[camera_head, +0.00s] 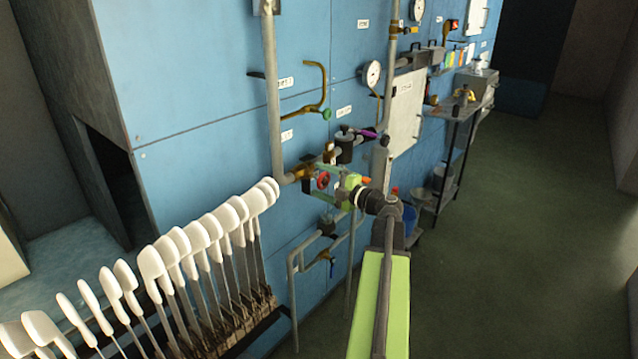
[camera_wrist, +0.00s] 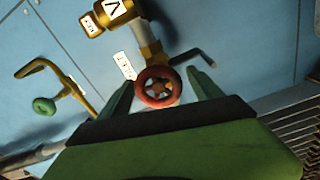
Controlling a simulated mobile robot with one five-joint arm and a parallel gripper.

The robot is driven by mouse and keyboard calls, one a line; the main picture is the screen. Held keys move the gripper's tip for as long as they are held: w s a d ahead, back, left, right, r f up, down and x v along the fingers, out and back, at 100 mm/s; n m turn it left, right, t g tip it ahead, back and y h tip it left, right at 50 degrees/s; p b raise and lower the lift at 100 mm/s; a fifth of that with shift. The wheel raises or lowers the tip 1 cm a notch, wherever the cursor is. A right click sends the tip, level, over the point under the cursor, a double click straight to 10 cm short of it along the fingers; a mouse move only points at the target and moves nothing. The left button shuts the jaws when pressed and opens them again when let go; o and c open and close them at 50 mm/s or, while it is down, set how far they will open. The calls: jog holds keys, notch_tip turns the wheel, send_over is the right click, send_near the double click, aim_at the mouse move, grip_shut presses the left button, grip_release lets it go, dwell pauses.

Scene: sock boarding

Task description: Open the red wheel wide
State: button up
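The red wheel (camera_wrist: 158,87) is a small spoked handwheel on a brass valve (camera_wrist: 150,42) fixed to the blue wall. In the wrist view it sits between the two green fingers of my gripper (camera_wrist: 160,80). The fingers are apart, one on each side of it. The left finger is very close to the rim; I cannot tell if it touches. A gap shows on the right. In the head view the red wheel (camera_head: 323,181) is partly hidden by my gripper (camera_head: 332,186).
A green wheel (camera_wrist: 44,106) on a bent brass pipe is to the left in the wrist view. A black lever (camera_wrist: 193,57) juts out beside the red wheel. In the head view, a rack of white paddles (camera_head: 200,240) stands at the left. Open floor (camera_head: 530,220) lies to the right.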

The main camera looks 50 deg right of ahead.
jog(key=s+d, duration=0.1)
jog(key=s, duration=1.6)
jog(key=shift+s+d, duration=0.2)
jog(key=shift+d, duration=0.1)
